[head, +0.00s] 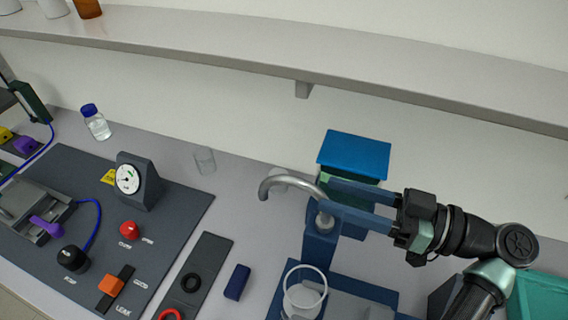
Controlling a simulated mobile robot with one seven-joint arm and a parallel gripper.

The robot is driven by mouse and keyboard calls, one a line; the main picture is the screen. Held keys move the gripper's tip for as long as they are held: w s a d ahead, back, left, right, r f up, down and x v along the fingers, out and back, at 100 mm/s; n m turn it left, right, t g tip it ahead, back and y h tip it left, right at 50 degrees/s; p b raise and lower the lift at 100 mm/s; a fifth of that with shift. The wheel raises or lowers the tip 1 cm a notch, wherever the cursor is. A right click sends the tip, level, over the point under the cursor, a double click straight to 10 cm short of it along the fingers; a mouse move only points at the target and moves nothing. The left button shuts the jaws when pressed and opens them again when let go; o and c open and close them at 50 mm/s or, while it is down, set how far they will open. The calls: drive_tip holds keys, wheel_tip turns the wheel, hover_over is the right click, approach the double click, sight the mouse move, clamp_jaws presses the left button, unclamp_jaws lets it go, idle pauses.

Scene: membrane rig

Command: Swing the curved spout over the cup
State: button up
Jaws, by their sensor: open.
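The curved spout (292,183) is a grey metal gooseneck that rises from a dark blue post (318,246). Its outlet end hangs to the left, over the grey bench. The clear cup (304,294) stands on the blue base in front of the post, and the spout's outlet is to the left of and behind it. My gripper (322,189) comes in from the right with two long blue fingers. The fingers are apart, one behind and one in front of the spout's right part near the post. I cannot tell whether either finger touches the spout.
A blue-lidded box (354,150) stands behind my fingers. A small glass (205,161) and a blue-capped bottle (96,122) stand at the back left. A dark panel (185,215) with a gauge (137,181) and knobs covers the left. A shelf (300,68) runs overhead.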

sight(300, 184)
drive_tip(key=p+x, duration=0.4)
drive_tip(key=x, duration=0.5)
drive_tip(key=shift+d, duration=0.1)
drive_tip(key=shift+w+a+f, duration=0.1)
drive_tip(key=shift+w+a, duration=0.1)
clamp_jaws()
drive_tip(key=shift+f, duration=0.1)
idle(0.8)
